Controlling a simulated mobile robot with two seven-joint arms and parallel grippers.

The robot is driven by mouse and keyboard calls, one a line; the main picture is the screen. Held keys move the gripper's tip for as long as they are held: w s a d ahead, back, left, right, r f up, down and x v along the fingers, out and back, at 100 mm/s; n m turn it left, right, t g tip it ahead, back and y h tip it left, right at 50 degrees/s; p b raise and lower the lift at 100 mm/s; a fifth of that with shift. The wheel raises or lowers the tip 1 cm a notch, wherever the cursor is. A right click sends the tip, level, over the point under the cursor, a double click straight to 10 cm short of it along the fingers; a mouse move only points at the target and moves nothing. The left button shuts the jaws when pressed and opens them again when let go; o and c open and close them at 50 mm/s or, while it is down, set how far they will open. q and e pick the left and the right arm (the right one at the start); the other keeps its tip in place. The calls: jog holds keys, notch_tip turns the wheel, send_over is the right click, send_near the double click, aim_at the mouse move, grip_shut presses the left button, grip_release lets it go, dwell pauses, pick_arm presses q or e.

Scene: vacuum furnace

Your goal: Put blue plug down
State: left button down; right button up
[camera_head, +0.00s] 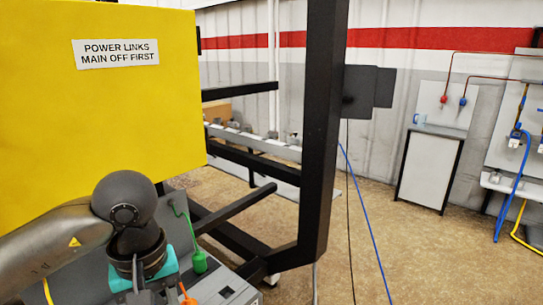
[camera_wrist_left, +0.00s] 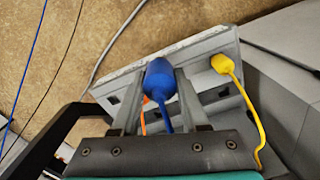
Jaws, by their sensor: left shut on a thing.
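The blue plug (camera_wrist_left: 160,82) sits between the two fingers of my left gripper (camera_wrist_left: 157,88) in the left wrist view, with its blue cable running back toward the wrist. The fingers are shut on it. Behind it is a grey slotted rack (camera_wrist_left: 112,88); I cannot tell whether the plug touches it. In the head view my left gripper (camera_head: 141,290) is at the bottom edge, its fingertips cut off, and the blue plug is hidden. My right gripper is in neither view.
A yellow plug (camera_wrist_left: 220,63) stands on the rack, right of the blue one. A green plug (camera_head: 199,262) and an orange plug (camera_head: 188,299) are right of my gripper in the head view. A yellow cabinet (camera_head: 110,110) and black frame post (camera_head: 322,130) stand close by.

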pick_arm(q)
jog(key=m, duration=0.4)
jog(key=s+d+f+m, duration=0.1)
jog(key=m, duration=0.1)
jog(key=shift+f, duration=0.1)
jog(key=shift+d, duration=0.1)
dwell(0.6)
